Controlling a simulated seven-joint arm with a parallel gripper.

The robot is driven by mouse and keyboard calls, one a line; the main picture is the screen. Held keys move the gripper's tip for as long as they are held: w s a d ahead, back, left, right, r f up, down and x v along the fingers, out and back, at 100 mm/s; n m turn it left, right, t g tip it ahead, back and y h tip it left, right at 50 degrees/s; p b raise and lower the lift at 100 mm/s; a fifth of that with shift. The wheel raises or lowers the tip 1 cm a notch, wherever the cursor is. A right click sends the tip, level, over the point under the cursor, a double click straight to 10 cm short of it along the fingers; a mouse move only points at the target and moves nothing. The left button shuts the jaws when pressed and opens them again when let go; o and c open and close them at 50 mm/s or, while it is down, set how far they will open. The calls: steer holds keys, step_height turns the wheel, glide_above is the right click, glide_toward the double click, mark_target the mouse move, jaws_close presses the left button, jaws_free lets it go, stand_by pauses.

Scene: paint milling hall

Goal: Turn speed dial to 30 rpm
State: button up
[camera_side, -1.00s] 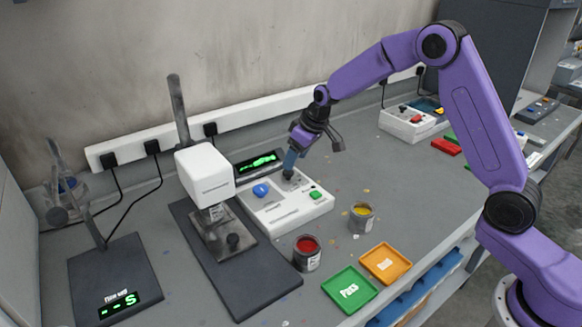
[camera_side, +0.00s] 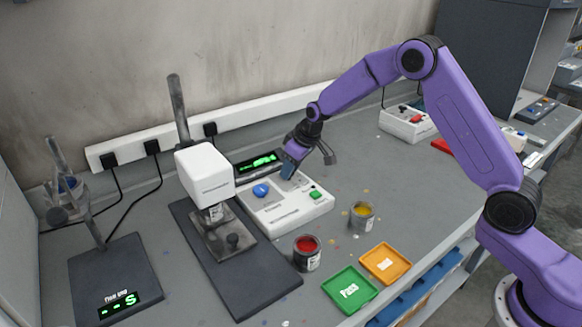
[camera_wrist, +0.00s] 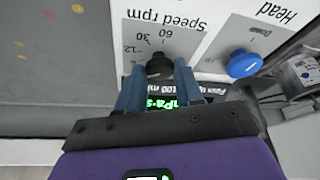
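The white control box (camera_side: 290,214) stands on the bench with a blue knob (camera_side: 261,190) and a green button (camera_side: 315,195). In the wrist view, the black speed dial (camera_wrist: 159,66) sits below the "Speed rpm" lettering, with 12, 30 and 60 marked beside it. My gripper (camera_wrist: 160,72) has its two blue fingers on opposite sides of the dial, and they appear to touch it. The dial's pointer is not clear. In the side view, my gripper (camera_side: 289,171) hides the dial. The green display (camera_side: 258,162) behind the box is unreadable.
A white-headed stand (camera_side: 205,172) is close left of the box. Red (camera_side: 307,253) and yellow (camera_side: 362,216) paint cans stand in front, with a green Pass tray (camera_side: 350,290) and an orange tray (camera_side: 386,263). The bench right of the box is mostly clear.

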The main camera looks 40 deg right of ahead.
steer(key=shift+m, duration=0.4)
steer(key=m, duration=0.1)
steer(key=m+h, duration=0.1)
steer(key=m, duration=0.1)
steer(key=shift+a+h, duration=0.2)
steer(key=shift+h, duration=0.1)
steer(key=m, duration=0.2)
steer(key=m+h, duration=0.1)
steer(key=m, duration=0.1)
steer(key=shift+a+m+h, duration=0.15)
steer(key=shift+m+h, duration=0.15)
steer(key=m+h, duration=0.1)
steer(key=m, duration=0.2)
steer(key=shift+w+a+m+g, duration=0.1)
steer(key=shift+m+g, duration=0.2)
steer(key=shift+w+a+m+g+h, duration=0.1)
steer(key=shift+m+g+h, duration=0.5)
steer(key=shift+m, duration=1.3)
steer(key=o, duration=1)
steer(key=shift+o, duration=0.2)
steer(key=shift+r, duration=0.1)
